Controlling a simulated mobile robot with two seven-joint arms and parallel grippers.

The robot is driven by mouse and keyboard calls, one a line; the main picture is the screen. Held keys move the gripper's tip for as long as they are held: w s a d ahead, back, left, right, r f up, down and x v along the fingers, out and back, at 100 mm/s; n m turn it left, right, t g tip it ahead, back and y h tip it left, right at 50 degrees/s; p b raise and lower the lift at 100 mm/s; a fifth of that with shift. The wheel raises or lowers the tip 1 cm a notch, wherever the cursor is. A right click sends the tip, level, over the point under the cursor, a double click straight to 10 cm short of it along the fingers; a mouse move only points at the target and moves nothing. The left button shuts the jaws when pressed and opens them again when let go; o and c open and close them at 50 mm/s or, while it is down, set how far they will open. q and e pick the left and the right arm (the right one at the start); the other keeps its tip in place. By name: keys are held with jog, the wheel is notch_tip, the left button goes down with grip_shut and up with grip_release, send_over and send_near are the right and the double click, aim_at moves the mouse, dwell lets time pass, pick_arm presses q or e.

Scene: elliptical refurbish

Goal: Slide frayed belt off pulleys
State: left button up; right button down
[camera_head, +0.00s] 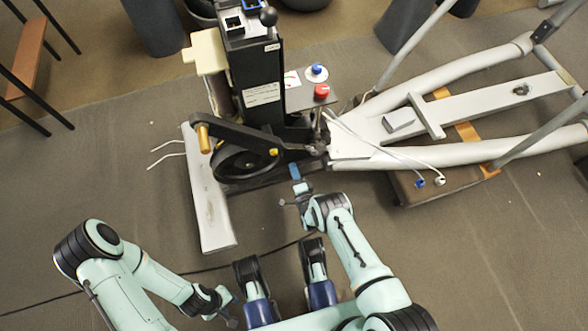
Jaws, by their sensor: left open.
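The elliptical's large black pulley (248,160) sits at the foot of the upright black housing, partly covered by the black crank arm (232,134). A dark band runs round the pulley, but I cannot tell the belt or its fraying apart from the rim. My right gripper (292,196) is just below and right of the pulley, near the frame, apart from the pulley; its jaw gap is unclear. My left gripper (230,306) is open and empty low in the view, over the floor, well below the pulley.
A grey stabilizer bar (208,190) lies left of the pulley. A small table (312,95) holds a red-capped container (321,91) and a blue-capped one (316,71). Long grey rails (450,75) extend right. White wires (380,150) cross the frame. The mat in front is mostly clear.

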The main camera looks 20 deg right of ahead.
jog(key=shift+s+p, duration=0.5)
jog(key=shift+s, duration=0.45)
dwell(1.7)
